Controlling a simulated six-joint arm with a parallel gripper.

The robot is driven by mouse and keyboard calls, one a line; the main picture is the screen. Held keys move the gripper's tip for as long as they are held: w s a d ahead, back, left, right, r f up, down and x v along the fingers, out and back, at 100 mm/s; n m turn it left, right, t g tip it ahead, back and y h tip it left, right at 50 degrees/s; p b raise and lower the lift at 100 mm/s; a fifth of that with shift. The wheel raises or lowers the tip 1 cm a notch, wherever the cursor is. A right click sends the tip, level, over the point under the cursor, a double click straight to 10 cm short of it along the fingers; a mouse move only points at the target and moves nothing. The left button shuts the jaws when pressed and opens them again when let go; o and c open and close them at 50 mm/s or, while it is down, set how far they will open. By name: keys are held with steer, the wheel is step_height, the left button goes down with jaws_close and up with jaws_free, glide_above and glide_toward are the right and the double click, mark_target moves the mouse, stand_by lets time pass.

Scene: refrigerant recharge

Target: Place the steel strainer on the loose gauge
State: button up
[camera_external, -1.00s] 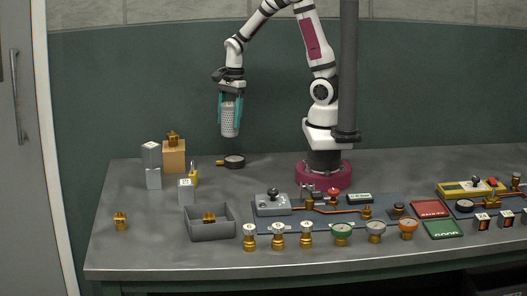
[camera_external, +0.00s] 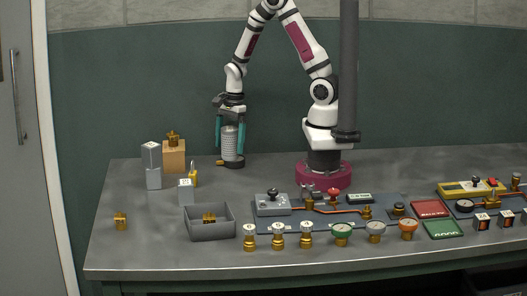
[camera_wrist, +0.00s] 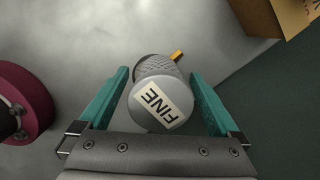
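The steel strainer (camera_external: 230,141), a perforated silver cylinder, stands upright on the loose gauge (camera_external: 235,164) at the back of the bench. The gauge's dark rim shows under it, with its brass stem pointing left. In the wrist view the strainer (camera_wrist: 150,108) shows its grey cap with a "FINE" label, and the gauge's brass stem (camera_wrist: 177,55) shows beyond it. My gripper (camera_external: 231,151) points down around the strainer. Its teal fingers stand on both sides with visible gaps, so it is open. The gauge's face is mostly hidden.
A wooden block (camera_external: 174,157) with a brass fitting on top, white blocks (camera_external: 152,166) and a brass padlock (camera_external: 194,176) stand to the left. A grey tray (camera_external: 212,230) with a brass part is in front. Panels with valves are to the right.

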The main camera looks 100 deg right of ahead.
steer(key=r, duration=0.4)
steer(key=s+d+r, duration=0.1)
steer(key=r, duration=0.7)
steer(key=shift+s+d+r, duration=0.1)
steer(key=shift+s+d, duration=0.05)
steer(key=s+a+r+n, duration=0.2)
steer(key=s+a+n, duration=0.4)
steer(key=a+n, duration=0.3)
steer(key=s+a+r+n+g, duration=0.1)
steer(key=s+a+r+n, duration=0.1)
steer(key=s+a+n, duration=0.5)
steer(key=a+n, duration=0.3)
steer(key=n, duration=0.2)
steer(key=shift+n+y, duration=0.3)
